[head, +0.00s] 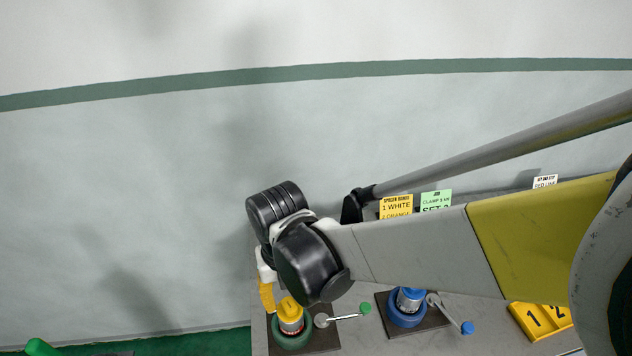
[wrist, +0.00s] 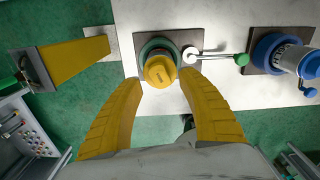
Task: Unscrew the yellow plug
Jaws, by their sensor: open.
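The yellow plug (wrist: 160,71) sits on top of a pipe held in a round green vise (wrist: 145,50) on a dark base plate. In the head view the yellow plug (head: 290,308) shows at the bottom, with a red and white band below it, inside the green vise (head: 291,336). My gripper (wrist: 161,82) has two yellow fingers, spread apart, one on each side of the plug; I see no contact. In the head view one yellow finger of my gripper (head: 267,295) shows just left of the plug; the other finger is hidden.
A blue vise (wrist: 268,52) with a blue-topped pipe stands to the right. The green vise's lever (wrist: 215,55) ends in a green knob between them. Signs (head: 396,207) stand along the bench's back edge. A yellow numbered block (head: 541,320) lies at right.

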